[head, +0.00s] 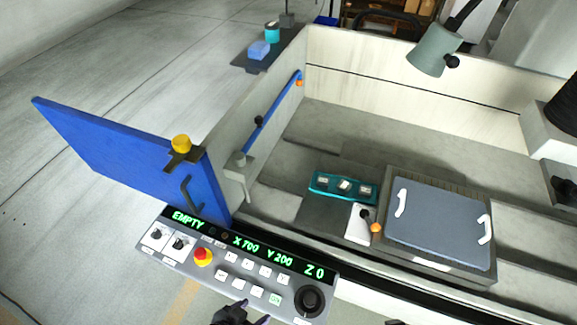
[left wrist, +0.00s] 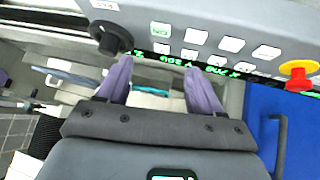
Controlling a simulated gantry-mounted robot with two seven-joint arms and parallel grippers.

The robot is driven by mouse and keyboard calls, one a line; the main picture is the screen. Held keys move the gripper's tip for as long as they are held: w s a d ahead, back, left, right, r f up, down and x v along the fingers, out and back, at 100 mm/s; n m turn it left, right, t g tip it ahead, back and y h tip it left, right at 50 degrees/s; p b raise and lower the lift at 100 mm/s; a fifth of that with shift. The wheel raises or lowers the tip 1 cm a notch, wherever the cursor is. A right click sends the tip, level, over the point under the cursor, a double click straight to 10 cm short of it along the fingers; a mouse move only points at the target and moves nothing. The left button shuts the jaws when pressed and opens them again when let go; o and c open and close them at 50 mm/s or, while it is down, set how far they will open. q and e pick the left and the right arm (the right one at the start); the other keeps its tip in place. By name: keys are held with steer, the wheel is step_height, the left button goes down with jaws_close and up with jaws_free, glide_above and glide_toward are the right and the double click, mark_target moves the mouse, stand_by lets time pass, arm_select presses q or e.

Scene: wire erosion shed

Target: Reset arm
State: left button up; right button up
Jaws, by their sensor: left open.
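My left gripper (head: 243,316) shows at the bottom edge of the head view, in front of the control panel (head: 240,262). In the left wrist view its two purple fingers (left wrist: 157,85) are spread apart with nothing between them, and the panel's buttons and dark knob are close beyond them. The panel's display reads EMPTY, X 700, Y 200, Z 0. A small dark shape at the bottom edge, right of the panel in the head view, is too little to identify. My right gripper cannot be made out.
A blue door (head: 130,150) stands open at the left. The machine tank holds a teal tray (head: 343,187) with small pieces and a grey-blue plate (head: 438,225) with white handles. A red emergency button (head: 203,256) sits on the panel. A grey lamp (head: 434,50) hangs over the back wall.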

arm_select(q)
steer(key=s+a+r+n+g+y, duration=0.2)
steer(key=a+r, duration=0.1)
steer(key=a, duration=0.3)
steer(key=s+a+r+n+g+y, duration=0.1)
steer(key=s+a+r+y, duration=0.15)
steer(key=a, duration=0.35)
step_height(320, 180, up, 20)
steer(key=f+p, duration=0.1)
steer(key=p, duration=1.9)
step_height(320, 180, down, 51)
steer(key=b, duration=5.2)
steer(key=shift+w+d, duration=0.2)
steer(key=shift+w, duration=0.1)
steer(key=shift+f, duration=0.15)
step_height(320, 180, down, 20)
steer(key=b, duration=2)
